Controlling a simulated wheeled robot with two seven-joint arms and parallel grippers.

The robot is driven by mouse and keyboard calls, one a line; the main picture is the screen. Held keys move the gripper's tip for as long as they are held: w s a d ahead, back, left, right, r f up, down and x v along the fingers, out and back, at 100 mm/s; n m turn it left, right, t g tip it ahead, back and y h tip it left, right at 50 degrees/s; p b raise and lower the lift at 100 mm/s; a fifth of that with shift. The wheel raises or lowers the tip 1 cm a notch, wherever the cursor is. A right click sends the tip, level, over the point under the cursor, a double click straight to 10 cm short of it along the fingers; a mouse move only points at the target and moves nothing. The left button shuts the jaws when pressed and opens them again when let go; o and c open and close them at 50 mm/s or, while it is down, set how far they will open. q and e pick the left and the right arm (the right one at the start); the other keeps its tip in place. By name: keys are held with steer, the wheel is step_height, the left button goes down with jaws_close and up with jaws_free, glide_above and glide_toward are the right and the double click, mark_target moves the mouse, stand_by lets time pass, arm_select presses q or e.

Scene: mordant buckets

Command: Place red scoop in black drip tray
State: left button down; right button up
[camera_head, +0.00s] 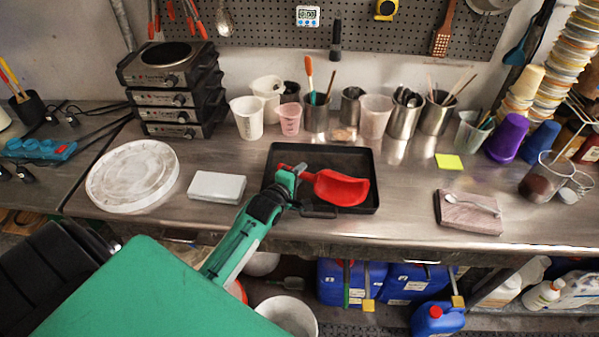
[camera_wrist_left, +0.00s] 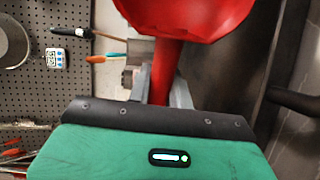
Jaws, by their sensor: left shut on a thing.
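The red scoop (camera_head: 342,188) is in my left gripper (camera_head: 297,171), which is shut on its handle. In the head view the scoop's bowl lies over the right half of the black drip tray (camera_head: 283,153). I cannot tell whether the scoop touches the tray floor or hangs just above it. In the left wrist view the scoop (camera_wrist_left: 190,15) fills the top middle, its handle running down between the fingers (camera_wrist_left: 160,85). The dark tray (camera_wrist_left: 248,65) shows to its right. My right gripper is in neither view.
A white box (camera_head: 217,187) and a round white lid (camera_head: 132,175) lie left of the tray. Beakers and steel cups (camera_head: 404,115) stand behind it. A yellow note (camera_head: 449,162) and a wooden block (camera_head: 468,213) with a spoon lie right. Steel bench between is clear.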

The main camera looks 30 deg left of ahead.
arm_select(q)
steer(key=shift+f, duration=0.3)
steer(key=c, duration=1.3)
jaws_free()
steer(key=shift+o, duration=0.2)
steer(key=shift+r, duration=0.2)
steer(key=shift+s+r, duration=0.1)
steer(key=b+v, duration=0.2)
steer(key=v, duration=0.9)
steer(key=shift+s+b, duration=0.4)
